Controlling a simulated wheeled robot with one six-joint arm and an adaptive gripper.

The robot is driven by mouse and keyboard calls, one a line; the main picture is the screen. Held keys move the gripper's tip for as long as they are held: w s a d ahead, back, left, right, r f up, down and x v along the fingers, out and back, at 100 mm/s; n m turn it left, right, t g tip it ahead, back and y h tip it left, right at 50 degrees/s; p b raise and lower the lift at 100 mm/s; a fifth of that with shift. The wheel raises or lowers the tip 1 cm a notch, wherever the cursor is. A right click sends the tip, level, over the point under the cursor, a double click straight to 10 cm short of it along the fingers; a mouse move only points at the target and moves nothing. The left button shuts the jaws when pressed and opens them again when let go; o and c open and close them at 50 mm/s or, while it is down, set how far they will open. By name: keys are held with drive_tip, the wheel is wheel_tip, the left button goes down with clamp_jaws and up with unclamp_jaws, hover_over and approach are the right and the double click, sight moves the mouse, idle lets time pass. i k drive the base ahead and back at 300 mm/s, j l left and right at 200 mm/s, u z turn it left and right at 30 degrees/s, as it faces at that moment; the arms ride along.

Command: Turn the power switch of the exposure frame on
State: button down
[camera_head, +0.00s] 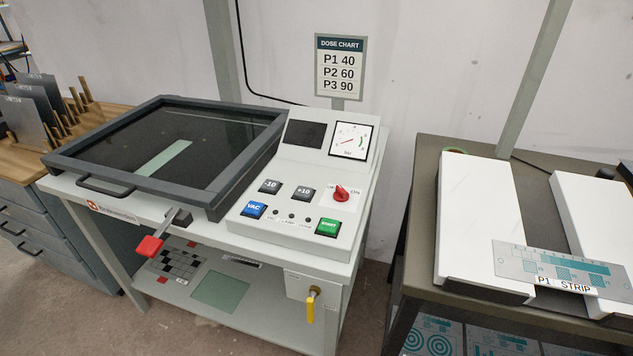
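The exposure frame (330,258) stands in the middle of the camera_head view. Its sloped control panel is on the right side of the machine. A red rotary knob (341,193) sits on a white plate at the panel's right, with small labels on either side; the right one seems to read ON. Which label the knob points at is too small to tell. The small display (305,133) above is dark. My gripper is not in view.
The panel has -10, +10, blue VAC (253,210) and green START (328,228) buttons. A red-ended lever (151,246) juts out in front. A yellow-handled valve (312,304) hangs below the panel. A table (462,145) with white blocks stands at right, across a floor gap.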

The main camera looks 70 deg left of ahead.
sight(340, 195)
drive_tip(key=u, duration=2.4)
